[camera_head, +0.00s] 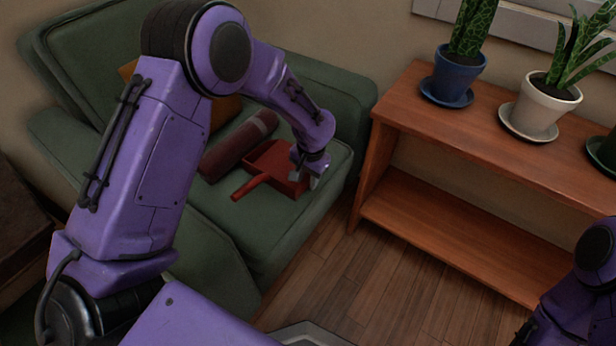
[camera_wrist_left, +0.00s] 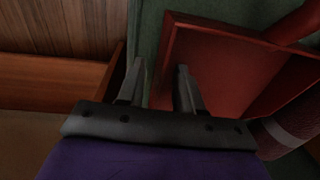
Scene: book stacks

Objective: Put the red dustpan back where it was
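The red dustpan (camera_head: 277,163) lies on the green sofa's seat cushion, its handle pointing toward the lower left in the head view. My left gripper (camera_head: 316,180) is at the dustpan's right edge. In the left wrist view, the gripper (camera_wrist_left: 161,67) has its two fingers apart, on either side of the rim of the dustpan (camera_wrist_left: 225,65). One finger is over the green cushion and the other over the pan; I cannot tell whether either touches. Part of my right arm shows at the lower right of the head view, but its gripper is not clearly visible.
A dark red rolled bolster (camera_head: 238,146) lies on the sofa (camera_head: 275,232) beside the dustpan. A wooden shelf (camera_head: 440,110) stands to the right, with potted plants on top, including a blue pot (camera_head: 455,77) and a white pot (camera_head: 540,107). Its lower shelf looks empty. Bare wooden floor (camera_head: 385,295) lies in front.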

